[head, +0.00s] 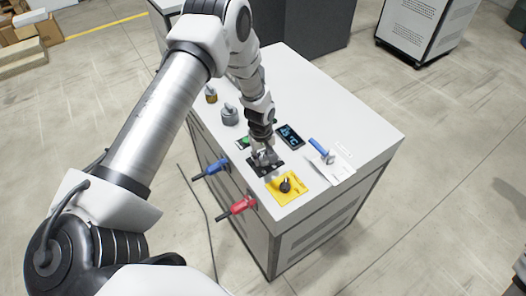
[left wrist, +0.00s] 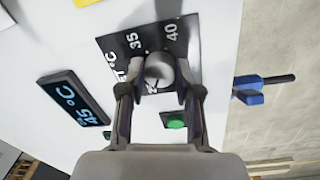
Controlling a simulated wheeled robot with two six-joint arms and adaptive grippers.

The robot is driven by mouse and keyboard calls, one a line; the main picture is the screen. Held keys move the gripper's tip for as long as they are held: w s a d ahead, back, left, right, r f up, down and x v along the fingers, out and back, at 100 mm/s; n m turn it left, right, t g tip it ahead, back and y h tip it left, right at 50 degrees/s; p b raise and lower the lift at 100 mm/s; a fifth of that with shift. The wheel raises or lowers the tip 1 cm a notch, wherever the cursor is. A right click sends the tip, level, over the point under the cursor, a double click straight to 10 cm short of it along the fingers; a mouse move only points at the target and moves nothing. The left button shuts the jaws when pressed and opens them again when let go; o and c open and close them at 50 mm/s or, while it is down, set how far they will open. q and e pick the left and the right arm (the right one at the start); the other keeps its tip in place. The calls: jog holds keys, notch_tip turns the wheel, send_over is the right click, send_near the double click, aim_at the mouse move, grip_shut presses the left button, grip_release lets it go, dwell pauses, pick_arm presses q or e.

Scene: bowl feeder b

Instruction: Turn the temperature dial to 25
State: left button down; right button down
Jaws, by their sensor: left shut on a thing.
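The temperature dial (left wrist: 158,68) is a round grey knob on a black plate (left wrist: 180,38) with white numbers; 35 and 40 are readable in the left wrist view. My left gripper (left wrist: 158,88) is shut on the dial, one finger on each side. In the head view my left gripper (head: 264,158) covers most of the dial above its black plate (head: 253,161). A small display (left wrist: 74,98) beside the plate looks to read 45 °C in the left wrist view; on the display in the head view (head: 290,136) the digits are too small to be sure.
On the white cabinet top (head: 330,110) are a green button (left wrist: 176,123), a yellow plate (head: 287,188) with a black knob, a blue-handled clamp (head: 319,146) and grey knobs (head: 229,116). Blue (head: 209,168) and red (head: 236,208) handles stick out from the front. The far right top is clear.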

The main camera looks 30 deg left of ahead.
aim_at(261, 160)
pick_arm(q)
jog(key=shift+s+f, duration=0.2)
jog(key=shift+s, duration=0.05)
jog(key=c, duration=0.8)
grip_release()
jog(key=shift+d, duration=0.1)
jog(key=shift+w+r, duration=0.1)
jog(key=shift+w, duration=0.05)
jog(key=shift+w+r, duration=0.1)
jog(key=shift+r, duration=0.25)
jog(key=r, duration=1.1)
jog(key=shift+s+a+r, duration=0.1)
jog(key=shift+s+a, duration=0.1)
jog(key=shift+s, duration=0.1)
